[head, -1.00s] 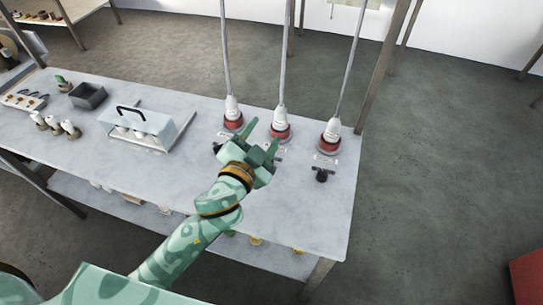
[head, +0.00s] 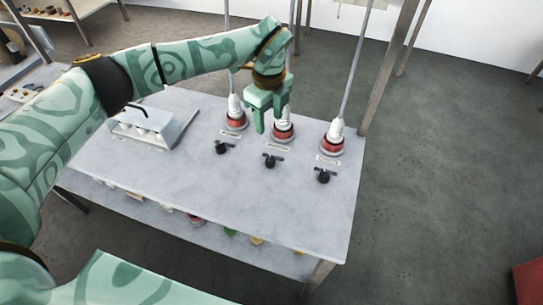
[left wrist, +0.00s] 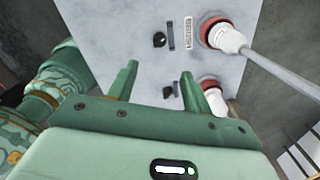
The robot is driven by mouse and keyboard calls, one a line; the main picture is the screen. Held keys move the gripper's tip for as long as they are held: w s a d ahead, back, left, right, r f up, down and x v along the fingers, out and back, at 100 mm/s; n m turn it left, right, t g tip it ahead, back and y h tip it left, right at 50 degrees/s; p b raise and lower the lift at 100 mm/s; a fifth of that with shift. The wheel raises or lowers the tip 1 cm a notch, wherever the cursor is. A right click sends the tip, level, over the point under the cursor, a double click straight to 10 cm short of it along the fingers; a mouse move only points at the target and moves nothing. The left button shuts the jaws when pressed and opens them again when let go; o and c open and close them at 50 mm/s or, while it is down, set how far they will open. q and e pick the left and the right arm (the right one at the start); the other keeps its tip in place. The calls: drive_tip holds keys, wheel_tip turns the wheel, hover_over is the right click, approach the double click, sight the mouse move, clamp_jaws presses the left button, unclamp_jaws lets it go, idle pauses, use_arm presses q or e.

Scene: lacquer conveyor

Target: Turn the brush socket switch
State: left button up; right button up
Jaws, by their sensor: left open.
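Three black rotary switches sit on the pale table: a left one (head: 222,147), a middle one (head: 270,161) and a right one (head: 323,176). Behind each is a red-and-white socket with a cabled plug: left (head: 235,121), middle (head: 283,132), right (head: 332,143). Small label plates are too small to read, so I cannot tell which is the brush socket. My left gripper (head: 272,122) points down, open and empty, above the table by the middle socket. In the left wrist view, one switch (left wrist: 160,40) lies beyond the fingertips (left wrist: 158,72) and another (left wrist: 168,91) shows between the fingers.
Grey cables (head: 354,65) rise from the plugs beside the gripper. A clear-sided case with a black handle (head: 150,125) stands at the table's left. The table's front middle (head: 220,190) is bare. A post (head: 385,75) stands at the back right corner.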

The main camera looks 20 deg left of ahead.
sight(270, 158)
use_arm(q)
wheel_tip(270, 158, down, 16)
drive_tip(key=b, duration=0.3)
drive_tip(key=shift+d+r, duration=0.1)
drive_tip(key=c, duration=1)
